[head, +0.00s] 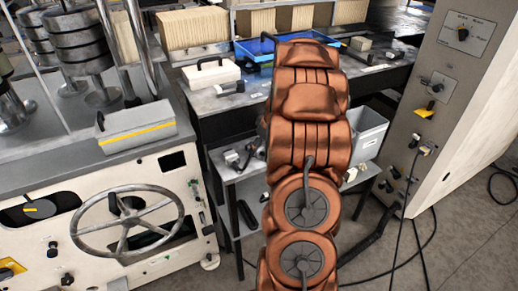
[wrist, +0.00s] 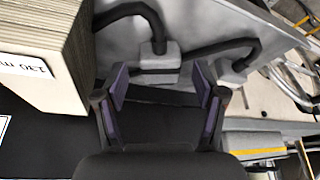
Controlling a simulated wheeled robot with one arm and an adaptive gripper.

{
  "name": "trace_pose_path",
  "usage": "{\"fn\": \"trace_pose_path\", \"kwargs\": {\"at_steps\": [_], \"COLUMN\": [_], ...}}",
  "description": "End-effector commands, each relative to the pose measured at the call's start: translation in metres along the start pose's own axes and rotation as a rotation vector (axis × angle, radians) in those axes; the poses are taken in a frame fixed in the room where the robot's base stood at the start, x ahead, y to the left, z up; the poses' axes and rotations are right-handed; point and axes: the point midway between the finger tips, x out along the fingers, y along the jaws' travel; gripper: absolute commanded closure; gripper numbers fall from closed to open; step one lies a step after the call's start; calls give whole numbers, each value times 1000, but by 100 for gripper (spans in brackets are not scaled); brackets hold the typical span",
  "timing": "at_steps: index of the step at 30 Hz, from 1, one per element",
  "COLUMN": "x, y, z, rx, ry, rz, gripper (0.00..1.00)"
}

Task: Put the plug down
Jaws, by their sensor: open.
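In the wrist view my gripper (wrist: 165,98) is open, its two dark fingers with purplish pads spread apart. A light grey block with a thick black cable, which looks like the plug (wrist: 155,68), lies just past the fingertips, near the middle of the gap. I cannot tell whether a finger touches it. A second, similar grey block with a black cable (wrist: 236,66) is to its right, beyond the right finger. In the head view my gripper is hidden behind my copper-coloured arm, and I cannot pick out the plug with certainty.
A labelled stack of brown sheets (wrist: 40,50) stands close on the left in the wrist view. In the head view, a dark workbench (head: 250,108) carries a blue tray (head: 255,47) and a white case (head: 210,72). A grey cabinet (head: 455,90) stands right, with cables on the floor.

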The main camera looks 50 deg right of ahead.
Motion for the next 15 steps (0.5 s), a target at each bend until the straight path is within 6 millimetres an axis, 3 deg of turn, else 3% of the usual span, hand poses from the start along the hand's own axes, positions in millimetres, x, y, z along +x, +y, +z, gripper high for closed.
{"fn": "trace_pose_path", "kwargs": {"at_steps": [15], "x": [-80], "y": [0], "z": [1], "rx": [1], "ry": [2], "rz": [2], "gripper": [30]}}
